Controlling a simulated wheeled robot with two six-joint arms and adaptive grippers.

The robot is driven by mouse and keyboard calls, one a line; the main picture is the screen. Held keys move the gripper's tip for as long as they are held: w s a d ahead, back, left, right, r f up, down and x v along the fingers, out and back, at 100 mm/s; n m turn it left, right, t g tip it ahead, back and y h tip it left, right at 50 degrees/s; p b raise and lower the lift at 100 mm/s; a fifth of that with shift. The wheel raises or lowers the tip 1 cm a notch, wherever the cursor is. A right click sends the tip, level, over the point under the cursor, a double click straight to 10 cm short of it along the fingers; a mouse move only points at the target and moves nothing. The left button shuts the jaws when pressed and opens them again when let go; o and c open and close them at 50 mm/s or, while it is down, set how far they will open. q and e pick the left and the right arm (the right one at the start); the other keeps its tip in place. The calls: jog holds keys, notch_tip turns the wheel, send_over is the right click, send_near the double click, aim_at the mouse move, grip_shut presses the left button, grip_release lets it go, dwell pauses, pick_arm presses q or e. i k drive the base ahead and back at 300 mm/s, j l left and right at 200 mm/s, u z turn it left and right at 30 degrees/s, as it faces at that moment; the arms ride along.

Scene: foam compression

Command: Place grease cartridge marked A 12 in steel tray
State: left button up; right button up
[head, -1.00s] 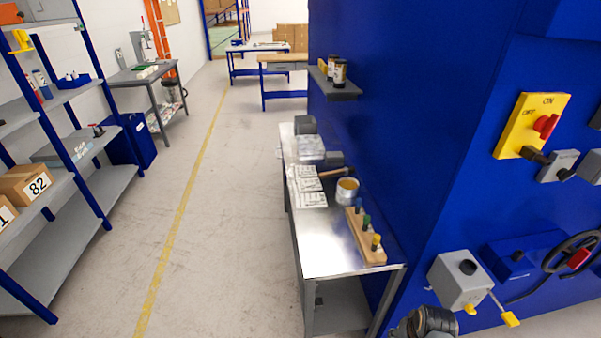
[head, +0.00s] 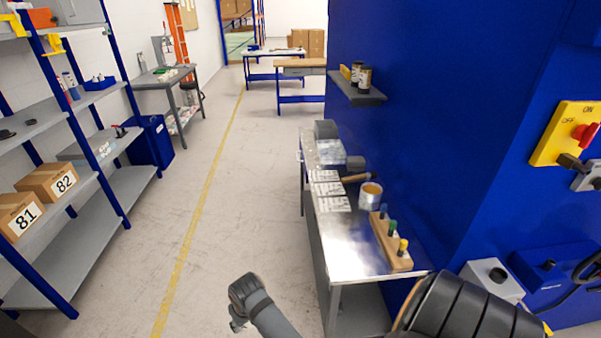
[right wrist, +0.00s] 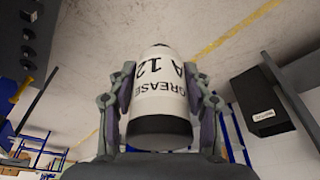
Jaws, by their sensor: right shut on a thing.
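The grease cartridge (right wrist: 158,95) is a white cylinder with a dark end band. Its print, upside down in the right wrist view, reads GREASE A 12. My right gripper (right wrist: 160,77) is shut on it, with a finger on each side, and holds it up above the floor. I cannot make out the right gripper in the head view, where only dark arm parts of mine show at the bottom. My left gripper is not clearly in view. I cannot pick out a steel tray for certain.
A metal-topped bench (head: 350,250) stands against the blue machine (head: 450,130). It holds a tin (head: 370,195), a wooden block with coloured handles (head: 391,240) and a hammer (head: 356,178). A shelf rack (head: 90,220) with boxes is at left. The aisle floor (head: 230,190) is clear.

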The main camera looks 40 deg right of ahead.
aim_at(332, 153)
jog(key=i+z, duration=0.2)
jog(key=i, duration=0.25)
jog(key=i+j+z, duration=0.15)
jog(key=i, duration=0.3)
jog(key=i+j+z, duration=0.2)
jog(key=i, duration=0.3)
jog(key=i+j+z, duration=0.2)
jog(key=i, duration=0.25)
jog(key=l, duration=0.1)
